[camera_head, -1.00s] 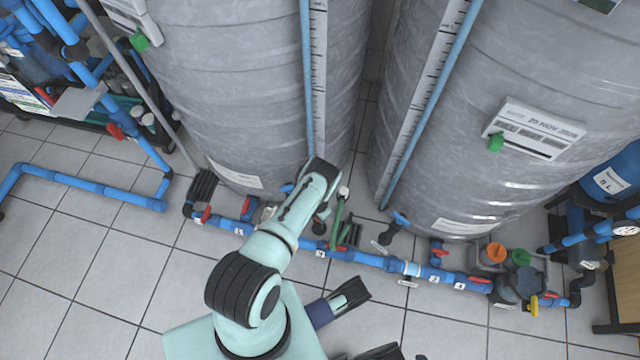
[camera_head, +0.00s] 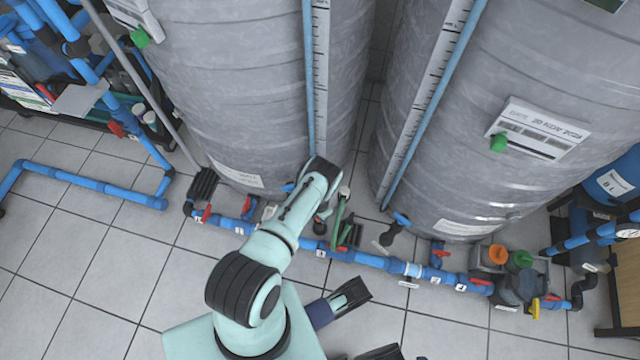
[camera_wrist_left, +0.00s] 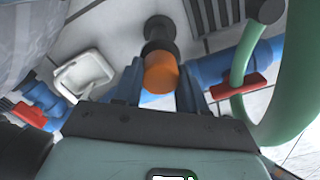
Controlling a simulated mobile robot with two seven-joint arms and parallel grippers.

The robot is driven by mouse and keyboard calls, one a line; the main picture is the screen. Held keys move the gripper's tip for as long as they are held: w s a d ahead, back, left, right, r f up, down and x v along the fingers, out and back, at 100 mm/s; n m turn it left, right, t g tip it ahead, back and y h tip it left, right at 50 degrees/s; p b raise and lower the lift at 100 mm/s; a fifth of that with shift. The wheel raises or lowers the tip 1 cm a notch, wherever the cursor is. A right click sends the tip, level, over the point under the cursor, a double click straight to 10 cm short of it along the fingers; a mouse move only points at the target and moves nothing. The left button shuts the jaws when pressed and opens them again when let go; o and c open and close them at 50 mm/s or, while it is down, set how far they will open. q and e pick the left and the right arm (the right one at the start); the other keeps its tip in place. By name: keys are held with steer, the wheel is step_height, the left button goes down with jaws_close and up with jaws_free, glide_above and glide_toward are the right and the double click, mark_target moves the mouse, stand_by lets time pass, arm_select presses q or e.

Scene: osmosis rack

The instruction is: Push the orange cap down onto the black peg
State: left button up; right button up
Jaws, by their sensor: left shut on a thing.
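The orange cap (camera_wrist_left: 161,73) sits between the two dark fingers of my left gripper (camera_wrist_left: 159,88) in the left wrist view. The gripper is shut on it. The black peg (camera_wrist_left: 158,30) stands just beyond the cap, in line with it; whether they touch is unclear. In the head view my own left arm hides the left gripper and the cap. A dark two-pronged end there (camera_head: 348,294), low in the middle, looks like my right gripper, apparently empty; its jaw state is unclear.
A green hose (camera_wrist_left: 284,92) and a red valve handle (camera_wrist_left: 238,87) are close on the right of the left gripper. A white box-like part (camera_wrist_left: 85,73) is on the left. Blue piping (camera_head: 370,260) runs along the floor before two large grey tanks (camera_head: 240,90).

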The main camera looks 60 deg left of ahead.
arm_select(q)
steer(key=shift+b, duration=0.55)
stand_by(1.6)
steer(key=shift+f+b, duration=0.4)
steer(key=o, duration=1.1)
